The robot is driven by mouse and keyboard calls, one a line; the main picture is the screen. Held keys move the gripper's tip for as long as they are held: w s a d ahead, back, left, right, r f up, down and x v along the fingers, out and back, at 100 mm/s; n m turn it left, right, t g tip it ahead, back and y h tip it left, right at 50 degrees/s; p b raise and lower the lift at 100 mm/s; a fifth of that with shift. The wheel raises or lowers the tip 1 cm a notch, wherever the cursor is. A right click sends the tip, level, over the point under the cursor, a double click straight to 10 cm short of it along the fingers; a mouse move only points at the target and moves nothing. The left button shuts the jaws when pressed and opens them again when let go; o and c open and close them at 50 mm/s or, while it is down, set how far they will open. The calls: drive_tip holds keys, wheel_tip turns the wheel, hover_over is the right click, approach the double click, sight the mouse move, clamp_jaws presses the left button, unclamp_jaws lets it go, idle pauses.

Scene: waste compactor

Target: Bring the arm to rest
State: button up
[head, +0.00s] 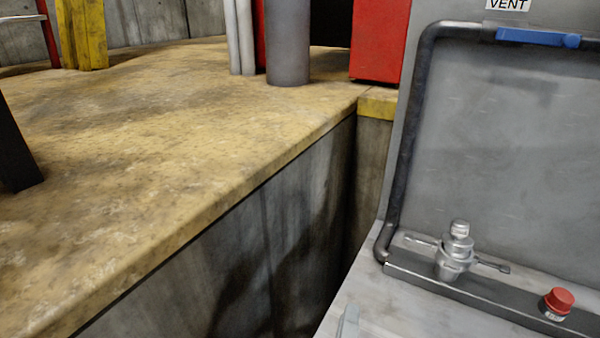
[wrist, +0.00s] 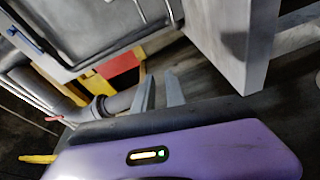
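My gripper (wrist: 159,86) shows in the wrist view, with its purple body along the bottom and two grey fingers pointing up the picture. The fingers stand apart with a gap between them, and I see nothing held in it. In the head view I cannot make out the arm for sure; a small grey piece at the bottom edge is too cut off to tell.
A grey machine panel (head: 500,150) with a blue latch (head: 537,38), a metal valve (head: 455,250) and a red knob (head: 558,302) stands at right. A yellow worn ledge (head: 150,130) fills the left. A grey pillar (head: 288,45) and red box (head: 380,40) stand behind.

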drive_tip(key=s+a+f+m+g+y, duration=0.1)
drive_tip(key=s+a+f+m+y, duration=0.15)
drive_tip(key=s+f+y, duration=0.5)
drive_tip(key=s+d+r+m+h, duration=0.1)
drive_tip(key=s+d+m, duration=0.4)
drive_tip(key=s, duration=0.5)
drive_tip(key=s+d+r+m+g+h+p, duration=0.1)
drive_tip(key=s+d+m, duration=0.4)
drive_tip(key=s+d, duration=0.5)
drive_tip(key=shift+s, duration=0.55)
